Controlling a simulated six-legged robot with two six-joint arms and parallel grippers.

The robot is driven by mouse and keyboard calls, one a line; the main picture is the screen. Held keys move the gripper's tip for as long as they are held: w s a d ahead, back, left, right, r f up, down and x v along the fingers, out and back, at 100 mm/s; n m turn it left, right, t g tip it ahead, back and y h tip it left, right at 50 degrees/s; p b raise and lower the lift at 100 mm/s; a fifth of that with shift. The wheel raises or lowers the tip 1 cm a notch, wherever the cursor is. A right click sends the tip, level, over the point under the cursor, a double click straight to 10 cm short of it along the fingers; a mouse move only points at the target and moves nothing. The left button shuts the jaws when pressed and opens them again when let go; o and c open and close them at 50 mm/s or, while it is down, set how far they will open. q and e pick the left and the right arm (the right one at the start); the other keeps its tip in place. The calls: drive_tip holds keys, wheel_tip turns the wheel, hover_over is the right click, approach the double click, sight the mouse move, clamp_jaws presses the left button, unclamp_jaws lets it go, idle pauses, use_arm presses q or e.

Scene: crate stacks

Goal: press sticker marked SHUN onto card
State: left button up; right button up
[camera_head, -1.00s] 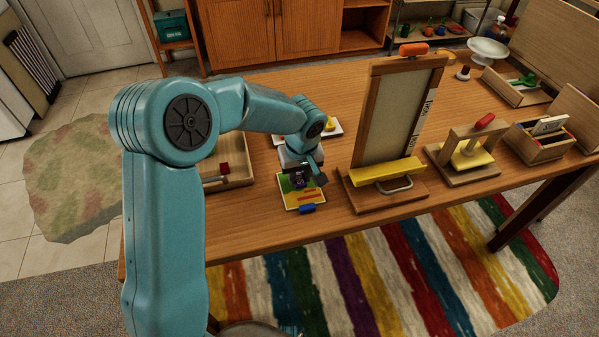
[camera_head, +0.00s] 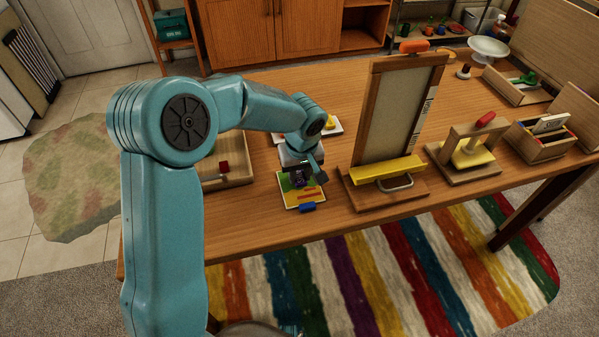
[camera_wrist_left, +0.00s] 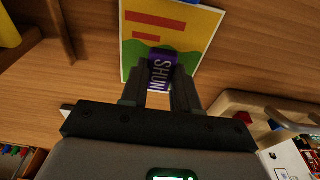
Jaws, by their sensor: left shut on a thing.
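The card (camera_head: 293,199) lies on the table near its front edge, yellow with green and red bars. It also fills the top middle of the left wrist view (camera_wrist_left: 190,30). The purple sticker marked SHUN (camera_wrist_left: 162,72) is between the fingertips of my left gripper (camera_wrist_left: 164,82), over the card's lower part in that view. In the head view the left gripper (camera_head: 304,179) is just above the card and partly hides the sticker. I cannot tell whether the sticker touches the card. My right gripper is not in view.
A blue block (camera_head: 307,207) sits at the card's front edge. A wooden tray (camera_head: 235,172) is to the left. An upright framed board with a yellow bar (camera_head: 387,171) stands to the right, with a wooden press (camera_head: 466,160) beyond. Table between card and board is bare.

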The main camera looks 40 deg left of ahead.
use_arm(q)
drive_tip(key=shift+f+b, duration=0.5)
drive_tip(key=shift+b, duration=0.1)
idle(0.6)
drive_tip(key=o, duration=1.1)
drive_tip(key=shift+r, duration=0.15)
drive_tip(key=shift+r+p, duration=1.85)
drive_tip(key=shift+r, duration=1.1)
drive_tip(key=shift+s+f, duration=0.1)
